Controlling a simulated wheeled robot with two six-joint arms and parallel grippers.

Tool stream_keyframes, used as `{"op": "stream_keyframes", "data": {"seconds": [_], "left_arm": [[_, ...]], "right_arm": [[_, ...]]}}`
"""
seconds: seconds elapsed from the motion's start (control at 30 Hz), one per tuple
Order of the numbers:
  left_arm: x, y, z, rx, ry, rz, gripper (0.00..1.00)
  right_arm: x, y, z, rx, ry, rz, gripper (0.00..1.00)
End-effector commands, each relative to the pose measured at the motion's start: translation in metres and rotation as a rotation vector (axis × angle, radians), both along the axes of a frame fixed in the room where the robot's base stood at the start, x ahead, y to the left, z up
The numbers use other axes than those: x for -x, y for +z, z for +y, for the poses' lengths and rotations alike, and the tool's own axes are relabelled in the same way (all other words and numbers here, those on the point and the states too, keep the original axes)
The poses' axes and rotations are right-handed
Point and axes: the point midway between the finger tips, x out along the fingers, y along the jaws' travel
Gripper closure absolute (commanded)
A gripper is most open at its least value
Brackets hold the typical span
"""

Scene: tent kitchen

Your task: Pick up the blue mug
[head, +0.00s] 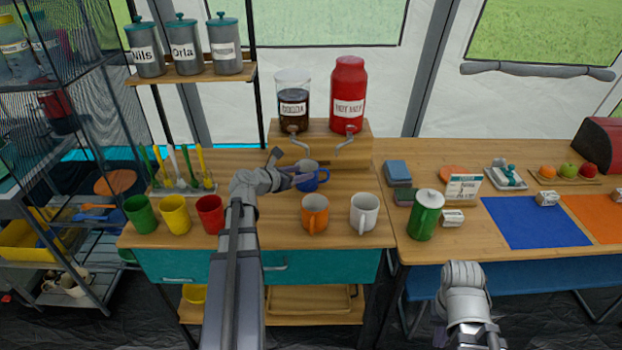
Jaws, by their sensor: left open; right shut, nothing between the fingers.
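The blue mug (309,184) stands on the wooden counter in front of the drink dispensers, its handle to the right. My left gripper (289,170) is open at the mug's left side, with a finger overlapping the mug's upper left part in the head view. I cannot tell whether it touches the mug. Part of the mug is hidden behind the finger. My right arm shows at the bottom right, in front of the counter; its fingertips are not visible.
Green, yellow and red mugs (210,214) stand left of my arm. An orange mug (315,215) and a white mug (364,214) stand in front, to the right. The dispenser stand (357,155) is close behind. A green canister (426,218) stands farther right.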

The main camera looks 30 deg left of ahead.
Motion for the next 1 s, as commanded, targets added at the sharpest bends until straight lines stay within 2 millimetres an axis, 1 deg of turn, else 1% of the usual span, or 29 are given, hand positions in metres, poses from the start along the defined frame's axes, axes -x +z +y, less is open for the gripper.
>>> {"op": "stream_keyframes", "data": {"seconds": [0.03,0.1,0.27,0.37,0.6,0.67,0.73,0.9,0.97,1.0], "left_arm": [[-0.008,-0.005,-0.001,0.000,-0.003,0.000,0.47],[-0.013,-0.007,-0.002,-0.001,-0.003,0.000,0.47],[-0.014,-0.007,-0.003,-0.001,0.000,0.000,0.47],[-0.021,-0.010,-0.004,-0.001,-0.002,0.000,0.47],[-0.053,-0.024,-0.011,-0.001,-0.004,0.000,0.47],[-0.058,-0.026,-0.012,-0.001,-0.003,0.000,0.47],[-0.061,-0.026,-0.013,-0.001,-0.001,0.000,0.47],[-0.060,-0.025,-0.013,-0.001,0.000,0.000,0.47],[-0.060,-0.025,-0.013,-0.001,0.000,0.000,0.53],[-0.060,-0.025,-0.013,-0.001,0.000,0.000,0.57]], "right_arm": [[0.000,-0.005,0.000,0.000,0.000,0.000,1.00],[0.000,-0.007,0.000,0.000,0.000,0.000,1.00],[0.000,-0.006,0.000,0.000,0.000,0.000,1.00],[0.000,-0.010,0.000,0.000,0.000,0.000,1.00],[0.000,-0.024,0.000,0.000,0.000,0.000,1.00],[0.000,-0.026,0.000,0.000,0.000,0.000,1.00],[0.000,-0.026,0.000,0.000,0.000,0.000,1.00],[0.000,-0.025,0.000,0.000,0.000,0.000,1.00],[0.000,-0.025,0.000,0.000,0.000,0.000,1.00],[0.000,-0.025,0.000,0.000,0.000,0.000,1.00]]}}
